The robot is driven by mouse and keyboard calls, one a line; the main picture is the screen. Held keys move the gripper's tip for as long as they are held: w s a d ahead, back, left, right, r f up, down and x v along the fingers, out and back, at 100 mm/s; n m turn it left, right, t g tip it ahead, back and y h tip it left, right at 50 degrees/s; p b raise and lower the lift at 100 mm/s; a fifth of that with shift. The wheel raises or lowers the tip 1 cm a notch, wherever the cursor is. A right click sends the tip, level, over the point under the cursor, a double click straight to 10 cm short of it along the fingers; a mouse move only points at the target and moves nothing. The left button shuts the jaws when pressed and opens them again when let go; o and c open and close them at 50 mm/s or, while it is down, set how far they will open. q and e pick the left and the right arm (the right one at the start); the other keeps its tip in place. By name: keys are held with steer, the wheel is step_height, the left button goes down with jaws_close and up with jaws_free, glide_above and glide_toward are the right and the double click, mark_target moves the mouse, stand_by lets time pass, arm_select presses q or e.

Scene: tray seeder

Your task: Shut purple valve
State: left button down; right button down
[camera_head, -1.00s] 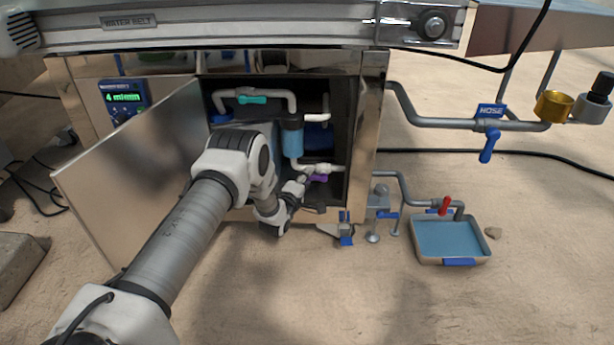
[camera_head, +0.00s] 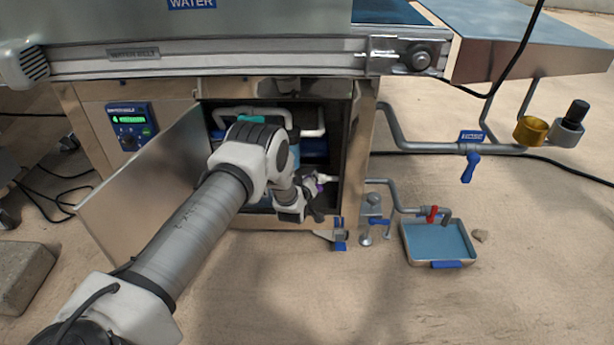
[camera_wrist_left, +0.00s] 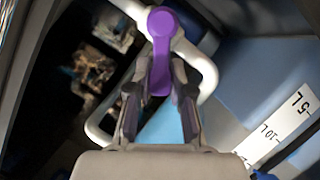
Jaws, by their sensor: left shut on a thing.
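The purple valve (camera_wrist_left: 161,55) has a purple lever on a white pipe inside the open cabinet. In the left wrist view its round hub is at the top and its lever points down between my fingers. My left gripper (camera_wrist_left: 160,88) is shut on the lever, one finger on each side. In the head view my left gripper (camera_head: 312,188) is low in the cabinet opening, and only a small bit of purple (camera_head: 320,186) shows beside it. My left wrist hides much of the cabinet inside. My right gripper is not in view.
The open cabinet door (camera_head: 150,190) stands left of my forearm. A teal valve (camera_head: 251,119) sits above my wrist. White pipes (camera_wrist_left: 208,75) and a scaled tank (camera_wrist_left: 285,125) are close by. A blue-handled hose valve (camera_head: 471,168) and a water tray (camera_head: 438,262) are outside, right.

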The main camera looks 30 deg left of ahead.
mark_target(319, 186)
arm_select(q)
steer(key=shift+w+d+r+m+g+y+p, duration=0.3)
steer(key=shift+d+r+m+p, duration=0.1)
steer(key=shift+m, duration=0.2)
steer(key=shift+w+d+m+y, duration=0.1)
steer(key=shift+d+m+y, duration=0.25)
steer(key=shift+m, duration=0.25)
steer(key=shift+w+d+m+g+y, duration=0.2)
steer(key=shift+d+m+g+y, duration=0.15)
steer(key=shift+m, duration=0.25)
steer(key=shift+w+d+m+g+y, duration=0.2)
steer(key=shift+m+g+y, duration=0.15)
steer(key=shift+m, duration=0.25)
steer(key=c, duration=1)
jaws_free()
